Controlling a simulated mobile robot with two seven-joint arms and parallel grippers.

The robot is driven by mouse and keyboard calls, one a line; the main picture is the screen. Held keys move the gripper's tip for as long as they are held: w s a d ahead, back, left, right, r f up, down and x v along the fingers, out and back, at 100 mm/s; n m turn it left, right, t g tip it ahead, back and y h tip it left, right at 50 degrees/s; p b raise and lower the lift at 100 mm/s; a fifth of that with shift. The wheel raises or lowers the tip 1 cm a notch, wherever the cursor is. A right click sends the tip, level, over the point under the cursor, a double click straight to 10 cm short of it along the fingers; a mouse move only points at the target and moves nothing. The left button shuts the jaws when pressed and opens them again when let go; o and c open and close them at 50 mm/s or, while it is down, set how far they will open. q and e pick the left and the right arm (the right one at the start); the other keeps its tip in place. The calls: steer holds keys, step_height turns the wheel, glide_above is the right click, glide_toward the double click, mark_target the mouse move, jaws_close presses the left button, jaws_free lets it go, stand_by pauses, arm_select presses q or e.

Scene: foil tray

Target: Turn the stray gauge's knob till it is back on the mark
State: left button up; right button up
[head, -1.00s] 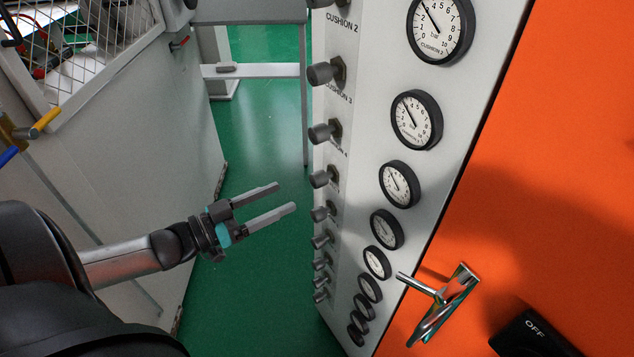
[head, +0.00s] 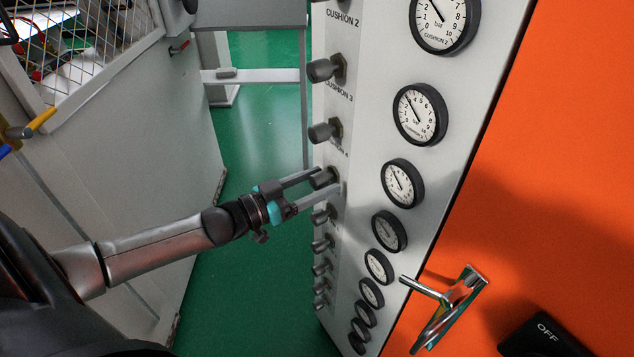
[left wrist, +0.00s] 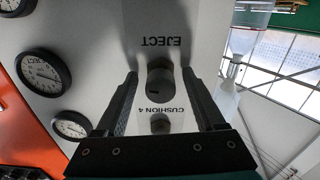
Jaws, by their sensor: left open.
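A grey panel (head: 350,130) carries a column of dark knobs and a column of round black-rimmed gauges. My left gripper (head: 329,179) is open, its fingers on either side of one knob (head: 322,179). In the left wrist view this knob (left wrist: 160,85) sits between the two fingers, by the upside-down label EJECT. Whether the fingers touch it I cannot tell. A gauge (head: 402,183) lies to the knob's right in the head view; its needle points up and left. Smaller gauges (head: 388,231) below are too small to read. My right gripper is not in view.
Neighbouring knobs (head: 324,132) stick out close above and below. A metal door handle (head: 445,305) projects from the orange door (head: 560,190) at right. A grey cabinet with a mesh top (head: 150,150) stands at left. Green floor (head: 262,130) lies between.

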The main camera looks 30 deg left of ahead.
arm_select(q)
jaws_close()
stand_by(0.6)
